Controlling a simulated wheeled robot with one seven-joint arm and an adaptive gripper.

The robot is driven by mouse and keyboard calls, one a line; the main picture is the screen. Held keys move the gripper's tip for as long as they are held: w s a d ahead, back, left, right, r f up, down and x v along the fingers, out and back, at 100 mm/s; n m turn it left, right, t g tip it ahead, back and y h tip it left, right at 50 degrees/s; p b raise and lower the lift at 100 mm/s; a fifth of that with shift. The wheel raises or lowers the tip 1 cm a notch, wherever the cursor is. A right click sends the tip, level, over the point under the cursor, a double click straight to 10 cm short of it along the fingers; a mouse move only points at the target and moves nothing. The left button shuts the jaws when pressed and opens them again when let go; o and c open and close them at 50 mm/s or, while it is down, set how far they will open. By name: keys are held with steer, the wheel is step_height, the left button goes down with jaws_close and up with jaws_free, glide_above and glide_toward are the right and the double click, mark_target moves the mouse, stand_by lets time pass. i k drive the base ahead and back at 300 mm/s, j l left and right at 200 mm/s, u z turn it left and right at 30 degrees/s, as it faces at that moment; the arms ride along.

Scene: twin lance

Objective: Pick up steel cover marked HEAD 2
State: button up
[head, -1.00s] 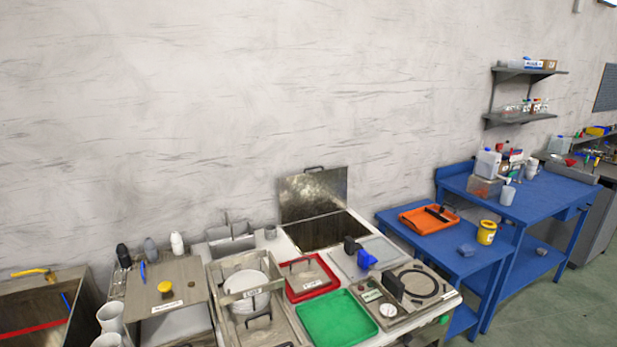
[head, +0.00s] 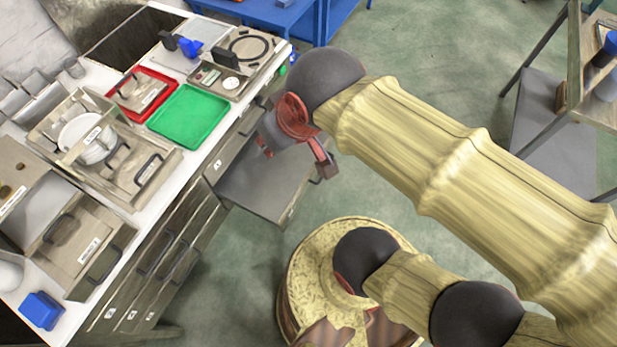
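Several steel covers with black handles and white labels show in the head view, but the label text is too small to read, so I cannot tell which is HEAD 2. One steel cover (head: 133,99) lies in the red tray (head: 164,75). Another labelled steel piece (head: 72,255) with a handle is in the steel box at the counter's near left. A third labelled plate (head: 135,184) with handles is beside the white bowl. My gripper (head: 296,161) is above the pulled-out drawer, right of the counter. Its red fingers are spread apart with nothing visible between them.
The green tray (head: 188,115) lies on the counter beside the red tray. An open drawer (head: 268,185) sticks out under my gripper. A blue block (head: 41,310) is at the near left corner. A rack (head: 545,110) stands at right; green floor lies between.

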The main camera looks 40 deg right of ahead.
mark_target(75, 243)
steer(key=u, duration=1.45)
steer(key=j+z, duration=0.1)
steer(key=z, duration=0.3)
steer(key=i+j+z, duration=0.1)
steer(key=z, duration=0.35)
steer(key=j+z, duration=0.1)
steer(key=z, duration=0.3)
steer(key=j+z, duration=0.1)
steer(key=z, duration=0.3)
steer(key=j+z, duration=0.2)
steer(key=j, duration=0.2)
steer(key=k+j+z, duration=0.15)
steer(key=j, duration=0.25)
steer(key=j+z, duration=0.2)
steer(key=j, duration=0.15)
steer(key=k+j+z, duration=0.15)
steer(key=j, duration=0.2)
steer(key=k+j, duration=0.1)
steer(key=j, duration=0.2)
